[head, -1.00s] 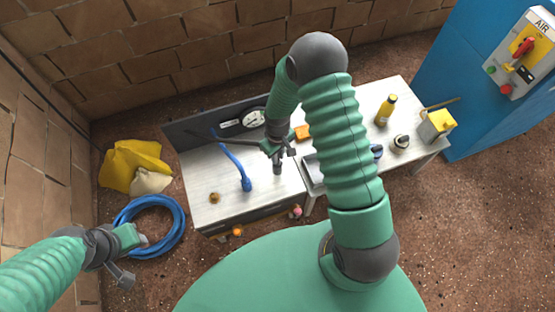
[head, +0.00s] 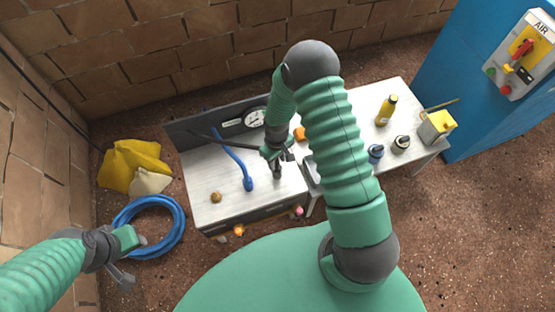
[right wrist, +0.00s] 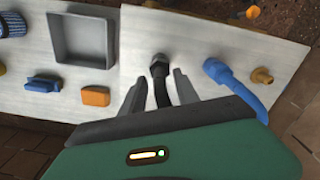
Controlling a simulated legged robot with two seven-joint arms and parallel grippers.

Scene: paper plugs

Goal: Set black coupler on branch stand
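The black coupler (head: 277,171) stands at the end of a black hose on the pale bench top. In the right wrist view the coupler (right wrist: 160,66) lies just beyond my fingertips. My right gripper (head: 280,156) is over it, with its two fingers (right wrist: 159,88) apart on either side of the black hose. I see no clear contact between fingers and hose. My left gripper (head: 133,262) is open and empty at lower left, away from the bench. I cannot tell which part is the branch stand; a small brass fitting (head: 215,197) stands at the bench's left.
A blue coupler (head: 248,184) on a blue hose is left of the black one. The back panel (head: 185,130) carries a gauge (head: 255,118). A grey tray (right wrist: 80,40), an orange block (right wrist: 96,96) and a blue part (right wrist: 43,84) lie on the neighbouring table.

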